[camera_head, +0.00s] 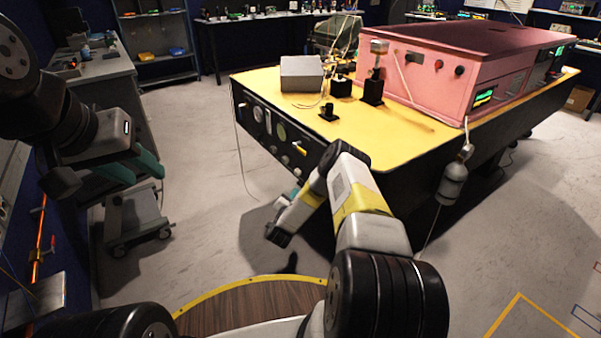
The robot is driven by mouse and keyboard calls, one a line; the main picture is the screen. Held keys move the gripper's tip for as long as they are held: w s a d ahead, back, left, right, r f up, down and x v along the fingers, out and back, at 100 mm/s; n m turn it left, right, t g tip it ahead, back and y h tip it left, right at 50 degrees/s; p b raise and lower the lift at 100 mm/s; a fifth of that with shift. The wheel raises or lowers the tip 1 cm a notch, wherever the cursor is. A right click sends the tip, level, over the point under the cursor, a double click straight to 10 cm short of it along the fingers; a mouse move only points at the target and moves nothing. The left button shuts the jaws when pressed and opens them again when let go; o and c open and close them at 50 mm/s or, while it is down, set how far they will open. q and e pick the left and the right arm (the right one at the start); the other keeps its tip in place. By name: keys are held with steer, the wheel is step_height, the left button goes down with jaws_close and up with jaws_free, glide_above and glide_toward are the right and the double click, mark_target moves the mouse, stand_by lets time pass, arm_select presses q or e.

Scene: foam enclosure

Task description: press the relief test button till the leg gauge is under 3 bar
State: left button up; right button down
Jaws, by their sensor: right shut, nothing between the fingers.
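The yellow-topped table (400,140) has a black front panel with round dials and knobs. A pale dial (258,113) and a larger greenish dial (281,131) show there; their readings are too small to make out, and I cannot tell which is the leg gauge. I cannot pick out the relief test button for sure. My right gripper (278,236) is shut and empty, pointing down in front of the panel's lower right part, apart from the dials. My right arm hides part of the panel. My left gripper (90,178) is open and empty at the far left, away from the table.
A pink enclosure (430,84) and a grey box (301,74) stand on the table. A grey cylinder (453,183) hangs at its side. A grey wheeled cart (133,215) stands below my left gripper. The floor (205,190) between cart and table is clear.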

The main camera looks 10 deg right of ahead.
steer(key=shift+w+d, duration=0.3)
steer(key=shift+d, duration=0.5)
steer(key=shift+w+d, duration=0.25)
steer(key=shift+d, duration=0.55)
steer(key=shift+w+d, duration=0.3)
steer(key=shift+d, duration=0.5)
steer(key=shift+d, duration=0.1)
steer(key=shift+w+d, duration=0.15)
steer(key=shift+d, duration=0.15)
steer(key=shift+w+d, duration=0.15)
steer(key=shift+d, duration=0.4)
stand_by(1.5)
steer(key=shift+a, duration=0.15)
steer(key=shift+s+a, duration=0.3)
steer(key=shift+a, duration=0.45)
steer(key=shift+a, duration=0.1)
steer(key=a, duration=0.1)
steer(key=s+a, duration=0.1)
steer(key=a, duration=0.2)
steer(key=shift+s+a, duration=0.3)
steer(key=shift+s, duration=0.05)
